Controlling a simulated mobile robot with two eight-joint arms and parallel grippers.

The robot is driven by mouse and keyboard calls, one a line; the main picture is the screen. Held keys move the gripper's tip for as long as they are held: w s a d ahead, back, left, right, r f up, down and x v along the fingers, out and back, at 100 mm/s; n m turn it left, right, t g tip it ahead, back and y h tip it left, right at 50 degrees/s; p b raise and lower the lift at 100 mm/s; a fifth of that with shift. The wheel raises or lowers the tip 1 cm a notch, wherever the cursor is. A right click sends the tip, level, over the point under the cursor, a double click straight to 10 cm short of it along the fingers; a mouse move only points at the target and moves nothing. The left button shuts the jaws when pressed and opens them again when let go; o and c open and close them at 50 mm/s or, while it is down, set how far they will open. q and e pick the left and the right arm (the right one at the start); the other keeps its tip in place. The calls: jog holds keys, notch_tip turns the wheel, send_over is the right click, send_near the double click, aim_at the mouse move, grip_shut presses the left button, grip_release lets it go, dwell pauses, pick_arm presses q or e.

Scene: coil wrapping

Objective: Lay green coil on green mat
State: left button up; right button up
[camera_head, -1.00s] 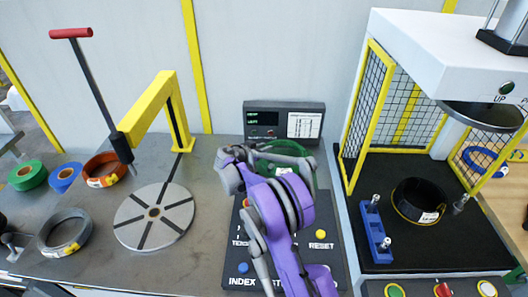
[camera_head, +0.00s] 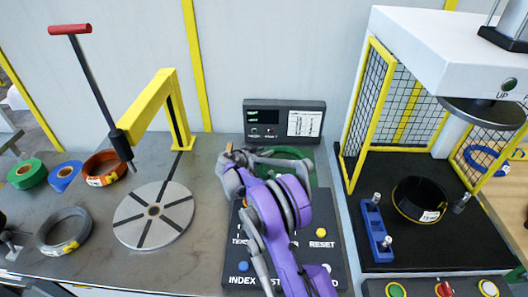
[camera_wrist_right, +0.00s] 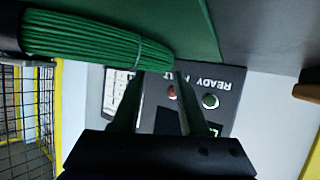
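The green coil (camera_wrist_right: 95,38), a bundle of thin green strands with a tie around it, crosses the upper left of the right wrist view. In the head view it is mostly hidden behind my right gripper (camera_head: 308,162). The flat green mat (camera_wrist_right: 200,22) lies beyond it in the wrist view; part shows in the head view at the back of the control board. My right gripper's two fingers (camera_wrist_right: 160,76) are apart, with the display panel visible between them. The coil's near side lies close to the fingertips; contact is unclear.
The display box (camera_head: 284,121) stands just behind the mat. A slotted turntable (camera_head: 153,216) and a yellow arm (camera_head: 150,105) are left, with grey, orange, blue and green coils. A press with a mesh guard (camera_head: 385,120), black coil (camera_head: 421,200) and blue block (camera_head: 374,229) is right.

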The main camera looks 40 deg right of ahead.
jog(key=shift+o, duration=1.1)
